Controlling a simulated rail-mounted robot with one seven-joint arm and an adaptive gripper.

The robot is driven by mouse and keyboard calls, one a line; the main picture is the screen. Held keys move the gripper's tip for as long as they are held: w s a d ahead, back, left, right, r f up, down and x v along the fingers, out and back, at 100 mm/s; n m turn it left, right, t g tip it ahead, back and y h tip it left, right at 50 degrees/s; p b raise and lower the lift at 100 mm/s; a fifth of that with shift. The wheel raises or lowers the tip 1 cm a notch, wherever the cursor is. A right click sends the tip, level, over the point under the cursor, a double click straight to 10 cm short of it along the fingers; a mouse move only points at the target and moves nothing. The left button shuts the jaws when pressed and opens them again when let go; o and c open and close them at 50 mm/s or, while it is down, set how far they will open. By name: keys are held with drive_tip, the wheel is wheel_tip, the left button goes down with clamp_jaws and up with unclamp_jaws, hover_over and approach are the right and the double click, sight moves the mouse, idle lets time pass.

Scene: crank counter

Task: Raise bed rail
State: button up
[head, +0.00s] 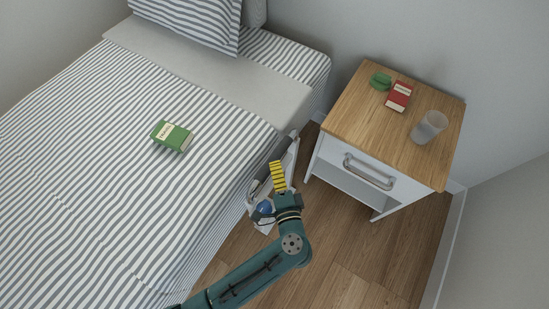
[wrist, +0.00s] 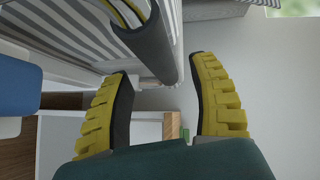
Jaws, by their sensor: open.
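The bed rail, a dark grey padded bar (head: 288,149) on a pale frame, runs along the bed's right side in the head view, low beside the mattress. My gripper (head: 277,165), with yellow ridged fingers, is over the rail and hides part of it. In the wrist view the grey bar (wrist: 150,45) comes down from the top, and its lower end shows in the gap between the fingertips of my gripper (wrist: 163,70). The fingers are open, with nothing clamped; whether they touch the bar I cannot tell. A blue part (head: 264,208) sits by the rail's near end.
The striped bed (head: 80,150) carries a green box (head: 171,136). A nightstand (head: 345,120) with a drawer handle stands right of the rail, bearing a red box (head: 399,96), a green item (head: 380,81) and a cup (head: 429,127).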

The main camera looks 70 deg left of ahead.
sight(275, 159)
drive_tip(key=a, duration=0.4)
drive_tip(key=shift+w+a+f+b, duration=0.25)
drive_tip(key=shift+a+f+b, duration=0.05)
drive_tip(key=shift+b, duration=0.05)
drive_tip(key=shift+d, duration=0.1)
clamp_jaws()
